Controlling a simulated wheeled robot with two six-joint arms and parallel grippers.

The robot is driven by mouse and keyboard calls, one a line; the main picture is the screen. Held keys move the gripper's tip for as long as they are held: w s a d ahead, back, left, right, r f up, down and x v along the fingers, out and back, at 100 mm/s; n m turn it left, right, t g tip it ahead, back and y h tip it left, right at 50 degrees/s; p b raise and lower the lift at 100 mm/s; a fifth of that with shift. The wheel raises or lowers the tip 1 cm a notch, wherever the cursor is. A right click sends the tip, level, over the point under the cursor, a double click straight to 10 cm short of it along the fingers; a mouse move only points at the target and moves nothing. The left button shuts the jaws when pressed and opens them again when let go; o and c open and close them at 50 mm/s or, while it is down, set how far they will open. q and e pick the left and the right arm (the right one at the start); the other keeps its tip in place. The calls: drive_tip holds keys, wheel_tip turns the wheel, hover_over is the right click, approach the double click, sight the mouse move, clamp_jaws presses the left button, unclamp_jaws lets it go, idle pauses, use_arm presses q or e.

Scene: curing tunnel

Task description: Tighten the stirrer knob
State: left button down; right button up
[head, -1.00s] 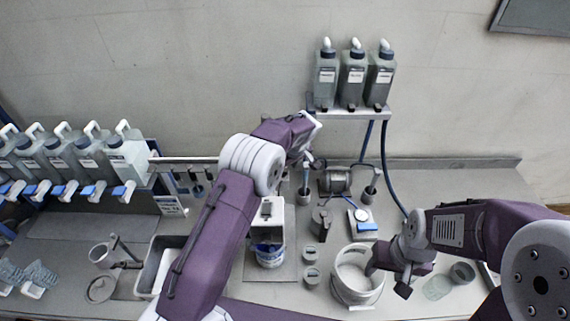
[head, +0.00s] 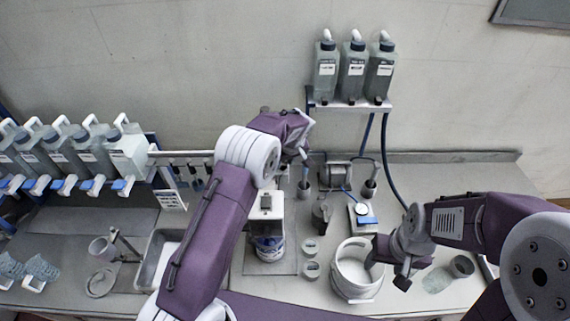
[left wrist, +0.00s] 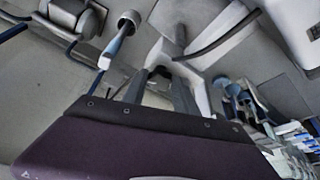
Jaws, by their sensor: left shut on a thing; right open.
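The stirrer (head: 266,206) is a white upright unit behind my left forearm. My left gripper (left wrist: 163,78) is shut on a small dark part that looks like the stirrer knob (left wrist: 160,72), beside a pale grey bracket in the left wrist view. In the head view my left wrist hides the knob and most of the fingers. My right gripper (head: 382,251) is open beside the rim of a white pot (head: 342,286), apart from the stirrer.
Grey bottles (head: 352,72) stand on a back shelf. A brush pot (head: 304,190), a motor (head: 338,173) and a small scale (head: 364,220) crowd the bench near the stirrer. Several jugs (head: 127,155) line the left rack. The bench's far right is clear.

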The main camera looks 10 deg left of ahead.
use_arm(q)
drive_tip(key=shift+a+f+m, duration=0.2)
drive_tip(key=shift+m, duration=0.4)
drive_tip(key=shift+r+m+t+h, duration=0.2)
drive_tip(key=shift+m+t+h, duration=0.25)
drive_tip(key=shift+m, duration=0.45)
use_arm(e)
drive_tip(key=shift+f, duration=0.7)
use_arm(q)
drive_tip(key=c, duration=1)
unclamp_jaws()
drive_tip(key=shift+o, duration=0.2)
use_arm(e)
drive_tip(key=shift+d, duration=0.1)
use_arm(q)
drive_tip(key=shift+f, duration=0.1)
